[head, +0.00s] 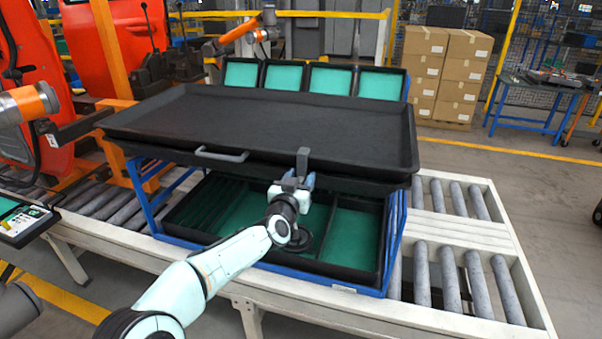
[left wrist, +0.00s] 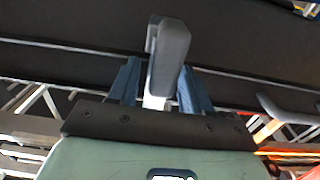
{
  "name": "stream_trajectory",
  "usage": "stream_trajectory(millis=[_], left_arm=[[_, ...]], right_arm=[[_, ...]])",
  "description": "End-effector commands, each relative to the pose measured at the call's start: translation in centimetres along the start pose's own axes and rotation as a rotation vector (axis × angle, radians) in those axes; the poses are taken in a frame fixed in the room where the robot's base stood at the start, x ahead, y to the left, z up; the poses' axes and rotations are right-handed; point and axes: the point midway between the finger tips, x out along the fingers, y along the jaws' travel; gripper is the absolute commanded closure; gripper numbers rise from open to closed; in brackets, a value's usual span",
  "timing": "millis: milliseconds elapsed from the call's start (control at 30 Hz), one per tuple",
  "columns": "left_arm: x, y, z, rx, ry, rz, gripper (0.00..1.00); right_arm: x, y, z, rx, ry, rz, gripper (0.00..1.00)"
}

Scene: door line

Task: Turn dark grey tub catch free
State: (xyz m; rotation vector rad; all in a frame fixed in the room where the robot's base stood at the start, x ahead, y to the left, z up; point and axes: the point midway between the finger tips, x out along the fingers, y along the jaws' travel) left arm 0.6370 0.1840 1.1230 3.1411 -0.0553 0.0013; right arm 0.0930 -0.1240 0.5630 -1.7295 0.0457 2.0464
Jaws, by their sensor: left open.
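The dark grey tub (head: 260,128) is a wide, shallow tray on top of a blue frame. Its catch (head: 303,158) is a small grey lever on the tub's front edge, standing upright, right of the middle. My left gripper (head: 296,182) is at the front edge, just below the top of the catch. In the left wrist view the catch (left wrist: 170,58) stands between the two blue fingers of the left gripper (left wrist: 160,88). The fingers are open, one on each side; I cannot tell whether either touches it. My right gripper is not in view.
A grey bar handle (head: 222,155) is on the tub's front, left of the catch. Below is an open tray with green compartments (head: 352,240). Several green-faced bins (head: 330,80) stand behind. The frame rests on a roller conveyor (head: 470,240); cardboard boxes (head: 425,50) stand beyond.

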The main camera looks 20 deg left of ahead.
Motion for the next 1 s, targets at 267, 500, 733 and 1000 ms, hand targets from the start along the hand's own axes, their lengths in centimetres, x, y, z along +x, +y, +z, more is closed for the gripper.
stream_trajectory(millis=[267,500,733,1000], left_arm=[[1.16,-0.02,0.08,0.0,-0.001,0.0,0.51],[1.14,-0.03,0.09,0.0,-0.001,0.0,0.67],[1.12,-0.02,0.07,0.0,-0.001,0.0,1.0],[1.12,0.14,0.01,0.051,-0.001,0.0,1.0]], right_arm=[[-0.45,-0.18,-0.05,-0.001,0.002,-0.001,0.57],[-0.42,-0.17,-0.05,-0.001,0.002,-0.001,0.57],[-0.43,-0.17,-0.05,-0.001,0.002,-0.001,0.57],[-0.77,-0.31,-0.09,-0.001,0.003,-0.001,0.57]])
